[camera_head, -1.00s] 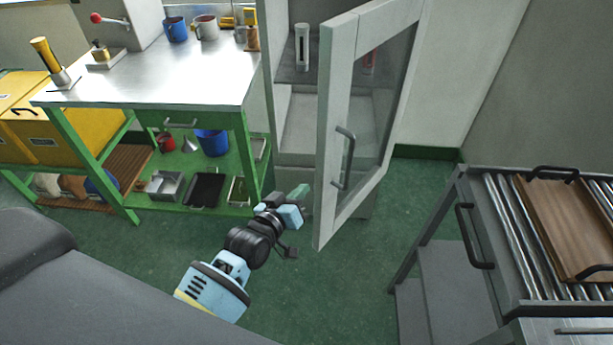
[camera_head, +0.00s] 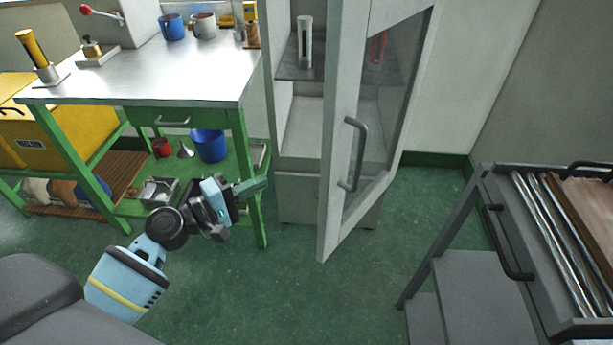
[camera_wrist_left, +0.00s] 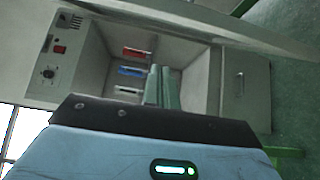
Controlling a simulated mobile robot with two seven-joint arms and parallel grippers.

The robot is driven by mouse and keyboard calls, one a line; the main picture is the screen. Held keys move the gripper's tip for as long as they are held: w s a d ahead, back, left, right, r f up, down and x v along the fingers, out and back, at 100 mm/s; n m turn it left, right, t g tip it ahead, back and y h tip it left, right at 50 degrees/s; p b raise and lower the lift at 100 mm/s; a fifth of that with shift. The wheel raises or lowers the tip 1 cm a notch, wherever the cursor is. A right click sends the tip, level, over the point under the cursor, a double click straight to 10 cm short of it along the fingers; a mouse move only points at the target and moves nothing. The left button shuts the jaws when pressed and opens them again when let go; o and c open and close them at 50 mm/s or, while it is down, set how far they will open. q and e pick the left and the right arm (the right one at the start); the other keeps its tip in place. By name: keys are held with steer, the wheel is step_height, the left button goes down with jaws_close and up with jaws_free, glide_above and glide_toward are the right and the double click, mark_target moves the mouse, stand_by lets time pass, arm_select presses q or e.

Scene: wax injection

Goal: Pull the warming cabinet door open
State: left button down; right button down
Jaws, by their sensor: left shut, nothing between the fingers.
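The warming cabinet (camera_head: 299,200) is pale grey, and its glass-fronted door (camera_head: 334,160) stands wide open, swung out toward me and to the right. My left gripper (camera_head: 262,184) is shut and empty, in front of the green bench's right end and to the left of the door, apart from the handle. In the left wrist view its green fingers (camera_wrist_left: 163,88) lie together, with the open cabinet interior (camera_wrist_left: 190,75) behind them. My right gripper is not in view.
The green steel-topped bench (camera_head: 160,75) stands left of the cabinet, with a blue bucket (camera_head: 209,145) on its lower shelf. A grey roller table (camera_head: 510,230) with a wooden board (camera_head: 590,210) is at the right. Green floor between is clear.

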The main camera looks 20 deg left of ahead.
arm_select(q)
steer(key=w+d+p, duration=0.3)
steer(key=w+d, duration=0.4)
steer(key=d, duration=0.2)
stand_by(0.5)
steer(key=shift+w+d, duration=0.1)
